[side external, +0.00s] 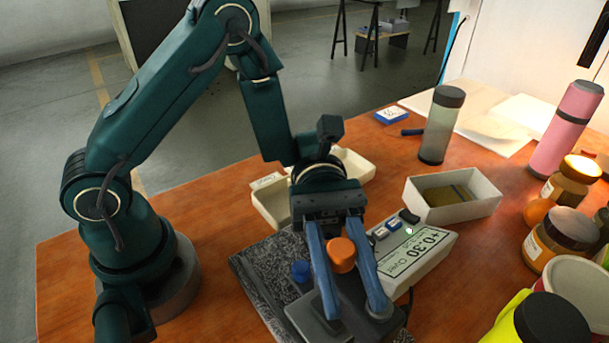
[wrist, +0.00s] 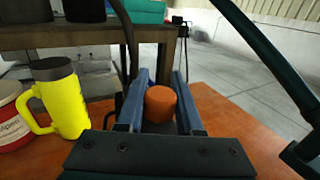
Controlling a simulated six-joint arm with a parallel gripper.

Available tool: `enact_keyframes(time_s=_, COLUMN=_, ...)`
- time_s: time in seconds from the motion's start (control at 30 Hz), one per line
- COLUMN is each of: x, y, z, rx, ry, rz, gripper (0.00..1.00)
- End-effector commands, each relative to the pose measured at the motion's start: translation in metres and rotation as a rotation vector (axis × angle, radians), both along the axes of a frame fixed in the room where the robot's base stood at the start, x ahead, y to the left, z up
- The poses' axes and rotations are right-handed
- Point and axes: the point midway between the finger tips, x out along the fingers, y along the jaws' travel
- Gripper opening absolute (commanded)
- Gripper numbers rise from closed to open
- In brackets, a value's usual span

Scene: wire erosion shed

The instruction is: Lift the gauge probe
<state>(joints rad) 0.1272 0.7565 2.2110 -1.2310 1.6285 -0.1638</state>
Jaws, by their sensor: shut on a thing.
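The gauge probe (side external: 341,253) shows an orange rounded cap between my two blue fingers. My gripper (side external: 354,306) points down over the dark speckled slab (side external: 250,262), its fingers on either side of the probe, shut on it. The fingers hide the probe's lower part, so I cannot tell whether it touches what is below. In the wrist view the orange cap stands between the fingers of my gripper (wrist: 161,80). A grey gauge readout box (side external: 420,255) with a "+0.30" display lies just right of the fingers.
A blue knob (side external: 301,271) is on the slab left of my gripper. A cream tray (side external: 268,205) and a white box (side external: 455,212) stand behind. A grey bottle (side external: 441,125), pink flask (side external: 565,130), jars (side external: 560,238) and a yellow mug (wrist: 62,98) crowd one side.

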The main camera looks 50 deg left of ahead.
Motion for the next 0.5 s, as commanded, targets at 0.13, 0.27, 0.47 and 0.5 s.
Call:
enact_keyframes(time_s=0.13, x=-0.0001, y=0.0009, z=0.0002, rx=0.000, ry=0.001, rz=0.000, gripper=0.00)
enact_keyframes(time_s=0.27, x=-0.0001, y=0.0009, z=0.0002, rx=0.000, ry=0.001, rz=0.000, gripper=0.00)
enact_keyframes(time_s=0.47, x=0.0001, y=0.0010, z=0.0031, rx=-0.001, ry=0.000, rz=0.000, gripper=0.00)
enact_keyframes(time_s=0.5, x=0.0002, y=0.0009, z=0.0067, rx=-0.002, ry=-0.002, rz=0.000, gripper=0.00)
